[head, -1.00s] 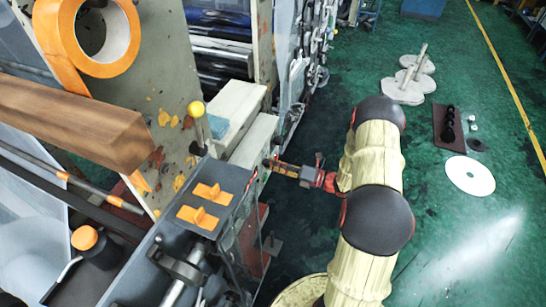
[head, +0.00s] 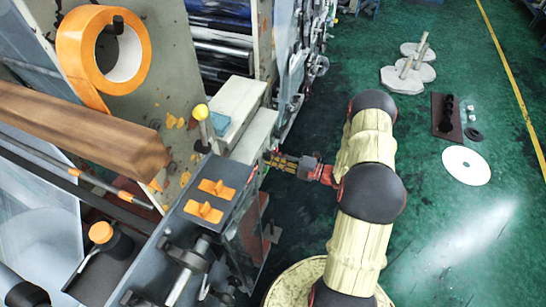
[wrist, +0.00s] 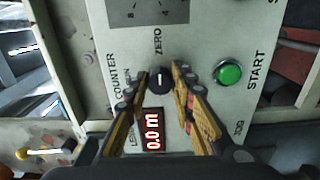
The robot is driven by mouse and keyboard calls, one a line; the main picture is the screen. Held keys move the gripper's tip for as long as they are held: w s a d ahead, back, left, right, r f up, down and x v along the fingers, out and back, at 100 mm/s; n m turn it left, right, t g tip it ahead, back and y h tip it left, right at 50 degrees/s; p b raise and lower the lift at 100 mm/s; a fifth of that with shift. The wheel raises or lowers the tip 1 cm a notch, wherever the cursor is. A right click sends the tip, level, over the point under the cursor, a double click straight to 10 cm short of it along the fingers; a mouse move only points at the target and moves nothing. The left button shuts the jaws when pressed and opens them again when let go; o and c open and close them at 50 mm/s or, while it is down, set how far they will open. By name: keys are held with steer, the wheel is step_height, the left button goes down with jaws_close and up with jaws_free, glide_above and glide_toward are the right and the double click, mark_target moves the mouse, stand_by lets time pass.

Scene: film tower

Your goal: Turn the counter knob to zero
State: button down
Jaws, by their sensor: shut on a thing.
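The counter knob (wrist: 159,84) is small, round and black, on a pale panel (wrist: 210,42) in the wrist view. Its white mark appears to point toward the word ZERO above it. My gripper (wrist: 163,76) is shut on the knob, one yellow-and-black finger on each side. In the head view my gripper (head: 270,158) reaches the machine's side, and the knob and panel face are hidden there.
A green START button (wrist: 228,72) sits right of the knob, close to the right finger. In the head view, orange switches (head: 209,200) and a yellow-topped lever (head: 202,125) are on the machine's top.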

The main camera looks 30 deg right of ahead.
stand_by(0.3)
steer(key=c, duration=1.5)
jaws_free()
steer(key=shift+c, duration=0.2)
steer(key=shift+o, duration=0.2)
steer(key=shift+d, duration=0.1)
steer(key=v, duration=1.2)
